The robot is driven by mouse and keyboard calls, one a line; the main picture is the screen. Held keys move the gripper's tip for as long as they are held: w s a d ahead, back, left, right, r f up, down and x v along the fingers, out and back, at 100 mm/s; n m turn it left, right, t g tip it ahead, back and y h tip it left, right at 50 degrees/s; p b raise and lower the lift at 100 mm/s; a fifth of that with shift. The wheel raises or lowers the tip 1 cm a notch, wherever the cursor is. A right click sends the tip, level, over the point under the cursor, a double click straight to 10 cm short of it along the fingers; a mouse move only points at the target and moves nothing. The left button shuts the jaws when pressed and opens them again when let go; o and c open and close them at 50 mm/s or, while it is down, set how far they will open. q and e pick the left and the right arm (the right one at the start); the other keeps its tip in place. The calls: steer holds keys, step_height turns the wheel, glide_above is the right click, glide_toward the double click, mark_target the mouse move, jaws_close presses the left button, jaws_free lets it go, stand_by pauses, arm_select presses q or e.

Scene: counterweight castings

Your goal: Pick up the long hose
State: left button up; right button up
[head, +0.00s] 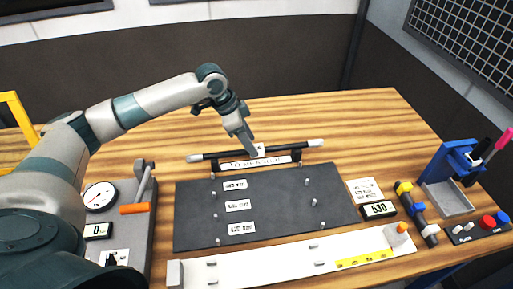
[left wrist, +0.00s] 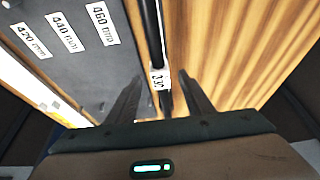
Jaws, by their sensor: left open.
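The long hose (head: 222,155), black with pale end fittings, lies level along the back edge of the dark board, above a labelled holder (head: 262,163). A small white tag (head: 259,150) sits near its middle. My left gripper (head: 250,150) points down at the hose's middle, beside the tag. In the left wrist view my left gripper (left wrist: 161,78) is open, and the hose (left wrist: 152,35) runs between the lines of its two fingers. The fingers do not appear closed on it. I cannot tell whether they touch it. My right gripper is out of view.
The dark board (head: 275,215) has short pegs and length labels. A white measuring rail (head: 290,262) lies in front. A gauge unit (head: 100,197) with an orange handle stands left. A display (head: 379,209), a yellow-and-blue tool (head: 412,205) and a blue fixture (head: 455,165) stand right. The back table is clear.

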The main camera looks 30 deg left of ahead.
arm_select(q)
steer(key=shift+p+x, duration=0.35)
steer(key=shift+x, duration=1.1)
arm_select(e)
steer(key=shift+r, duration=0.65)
arm_select(q)
steer(key=shift+r, duration=0.1)
steer(key=c, duration=1.1)
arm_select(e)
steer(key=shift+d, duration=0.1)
arm_select(q)
steer(key=shift+w+r, duration=0.1)
steer(key=shift+r, duration=0.05)
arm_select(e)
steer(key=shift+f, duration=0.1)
